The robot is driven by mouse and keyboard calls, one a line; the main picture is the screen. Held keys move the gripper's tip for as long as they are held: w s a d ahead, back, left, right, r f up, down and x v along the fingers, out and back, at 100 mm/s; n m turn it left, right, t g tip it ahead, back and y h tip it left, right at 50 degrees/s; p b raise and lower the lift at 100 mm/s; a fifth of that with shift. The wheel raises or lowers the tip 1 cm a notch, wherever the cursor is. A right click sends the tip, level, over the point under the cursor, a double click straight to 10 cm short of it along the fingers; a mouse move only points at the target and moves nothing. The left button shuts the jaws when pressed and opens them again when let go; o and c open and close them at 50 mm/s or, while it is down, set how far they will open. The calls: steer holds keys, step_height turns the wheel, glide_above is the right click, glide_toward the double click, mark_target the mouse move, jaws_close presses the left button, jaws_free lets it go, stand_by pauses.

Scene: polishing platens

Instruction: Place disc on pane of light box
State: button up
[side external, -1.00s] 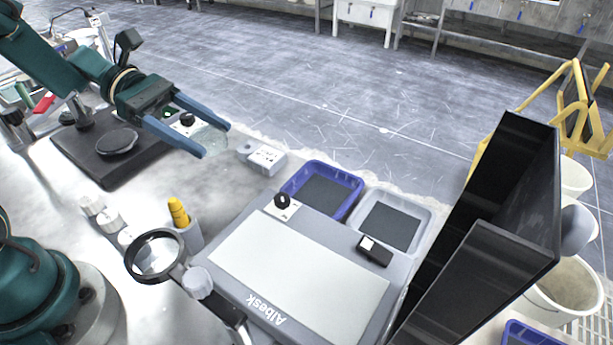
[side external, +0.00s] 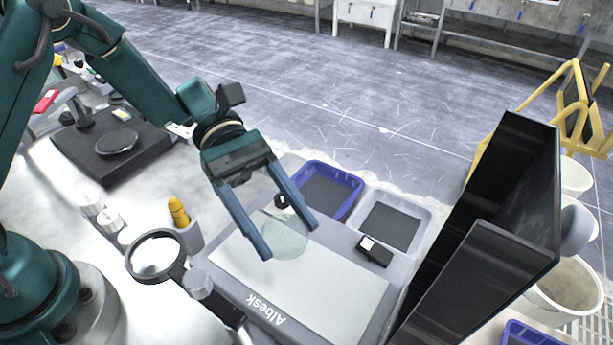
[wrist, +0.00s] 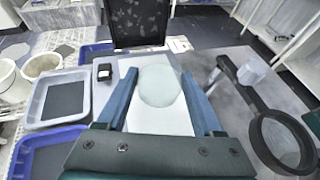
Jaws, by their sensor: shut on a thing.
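My gripper (side external: 291,240) is shut on a clear, pale green round disc (side external: 284,241), held between its two blue fingers. In the wrist view the disc (wrist: 160,86) sits between the fingertips. The light box (side external: 213,268) has a grey frame and a pale rectangular pane (side external: 335,285), with "Albesk" on its front edge. The disc is over the far left part of the pane, seemingly above it; the exact gap cannot be told. In the wrist view the pane (wrist: 150,122) shows behind and below the disc.
A magnifier (side external: 157,256) stands at the box's left front, near a cup with a yellow-handled tool (side external: 178,211). A blue tray (side external: 356,183) and a grey tray (side external: 425,222) lie behind. A small black block (side external: 374,251) sits on the frame. A tall black panel (side external: 500,215) stands right.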

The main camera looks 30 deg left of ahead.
mark_target(291, 265)
steer(key=shift+x, duration=0.9)
steer(key=shift+w+f, duration=0.1)
steer(key=shift+f, duration=2.05)
steer(key=shift+f, duration=0.1)
steer(key=o, duration=1.4)
steer(key=shift+o, duration=0.2)
